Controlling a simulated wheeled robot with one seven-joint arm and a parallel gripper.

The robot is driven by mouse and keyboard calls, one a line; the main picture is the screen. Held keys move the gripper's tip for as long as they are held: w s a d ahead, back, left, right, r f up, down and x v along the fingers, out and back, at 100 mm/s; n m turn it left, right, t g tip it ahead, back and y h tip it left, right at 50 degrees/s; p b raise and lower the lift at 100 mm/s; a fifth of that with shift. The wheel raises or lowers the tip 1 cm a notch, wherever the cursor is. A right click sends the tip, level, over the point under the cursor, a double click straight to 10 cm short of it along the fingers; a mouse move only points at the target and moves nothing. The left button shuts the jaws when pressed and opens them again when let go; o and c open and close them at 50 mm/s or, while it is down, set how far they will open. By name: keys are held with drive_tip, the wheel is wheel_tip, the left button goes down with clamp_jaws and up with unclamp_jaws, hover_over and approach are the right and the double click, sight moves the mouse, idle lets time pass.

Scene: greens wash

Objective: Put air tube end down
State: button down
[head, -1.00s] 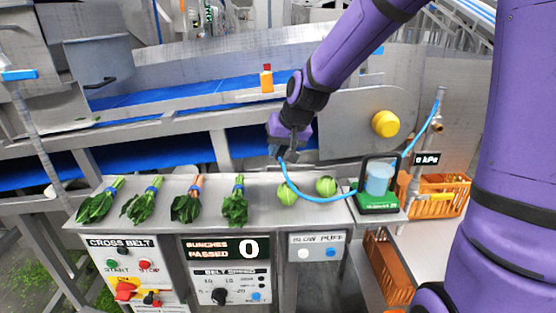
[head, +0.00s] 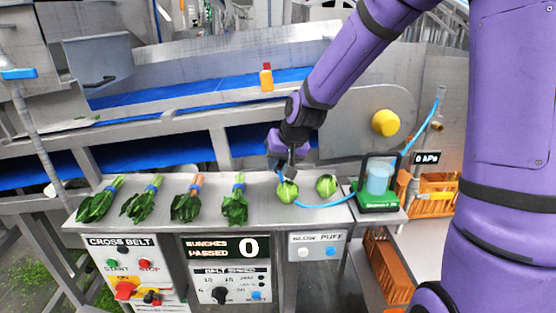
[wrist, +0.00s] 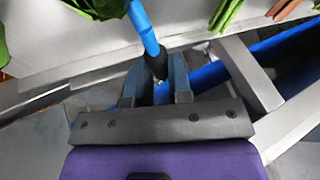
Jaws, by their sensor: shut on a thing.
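The air tube is a light blue hose (head: 330,205). It runs from near my gripper (head: 285,168) along the steel counter to a green-based device (head: 378,197) on the right. My gripper is shut on the tube's end, just above the counter's back part, by the left green ball. In the wrist view, the blue tube (wrist: 143,28) leads to a dark tip between the fingers (wrist: 156,80). The fingers partly hide the tip, and I cannot tell whether it touches the counter.
Two green balls (head: 326,185) sit on the counter (head: 160,219), with several leafy bunches (head: 235,207) to the left. Control panels (head: 224,272) line the front.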

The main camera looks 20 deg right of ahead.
drive_tip(key=shift+f, duration=0.1)
drive_tip(key=c, duration=1)
unclamp_jaws()
drive_tip(key=shift+c, duration=0.2)
drive_tip(key=shift+r, duration=0.3)
drive_tip(key=v, duration=1.3)
drive_tip(key=s+d+r+h, duration=0.1)
drive_tip(key=s+d+r, duration=0.1)
drive_tip(key=s, duration=0.9)
drive_tip(key=s+d+r+n+h, duration=0.1)
drive_tip(key=s+d+r, duration=0.1)
drive_tip(key=s, duration=1)
drive_tip(key=shift+s+r+n+t, duration=0.3)
drive_tip(key=shift+r, duration=0.5)
drive_tip(key=shift+o, duration=0.6)
drive_tip(key=shift+s+d+f, duration=0.1)
drive_tip(key=shift+s+d, duration=0.05)
drive_tip(key=shift+s, duration=0.1)
